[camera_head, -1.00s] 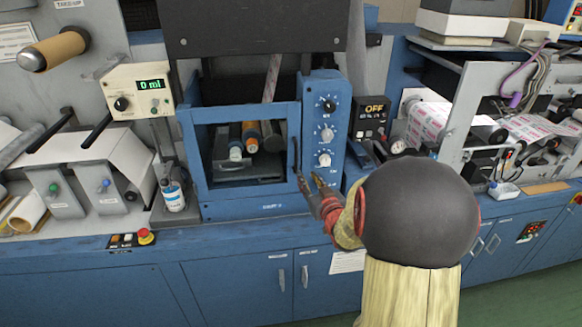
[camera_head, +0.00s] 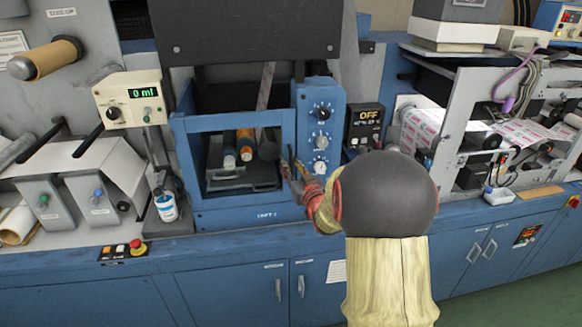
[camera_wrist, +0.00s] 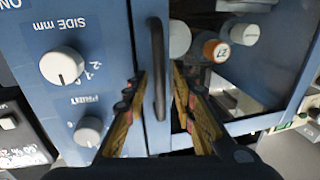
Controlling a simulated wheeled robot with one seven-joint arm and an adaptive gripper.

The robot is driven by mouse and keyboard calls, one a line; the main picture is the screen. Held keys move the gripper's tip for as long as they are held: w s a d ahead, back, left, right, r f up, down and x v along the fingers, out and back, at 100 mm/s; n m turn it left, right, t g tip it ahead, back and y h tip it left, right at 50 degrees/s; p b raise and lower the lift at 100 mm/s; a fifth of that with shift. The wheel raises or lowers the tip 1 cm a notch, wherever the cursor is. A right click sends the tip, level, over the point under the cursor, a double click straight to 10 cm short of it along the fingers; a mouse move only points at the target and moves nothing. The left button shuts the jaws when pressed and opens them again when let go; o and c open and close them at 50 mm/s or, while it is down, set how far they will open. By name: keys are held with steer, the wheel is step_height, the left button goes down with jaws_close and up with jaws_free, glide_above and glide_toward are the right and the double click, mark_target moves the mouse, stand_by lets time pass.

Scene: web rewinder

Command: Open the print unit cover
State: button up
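The print unit cover (camera_head: 232,202) is a blue frame with a large window and stands shut on the blue machine. Its dark bar handle (camera_wrist: 158,55) runs along the cover's edge beside the knob panel. In the head view the handle is mostly hidden by my gripper (camera_head: 292,168). In the wrist view my gripper (camera_wrist: 158,78) is open, with one finger on each side of the handle. The bar lies between the fingers, and I see a gap on both sides. Whether the fingertips reach past the bar is hard to tell.
A blue panel with several white knobs (camera_head: 320,143) stands directly right of the cover, close to my gripper. Orange and white rollers (camera_head: 245,143) show through the window. A dark plate (camera_head: 248,35) hangs above. A red stop button (camera_head: 136,244) sits on the front ledge.

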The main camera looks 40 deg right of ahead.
jaws_close()
stand_by(0.9)
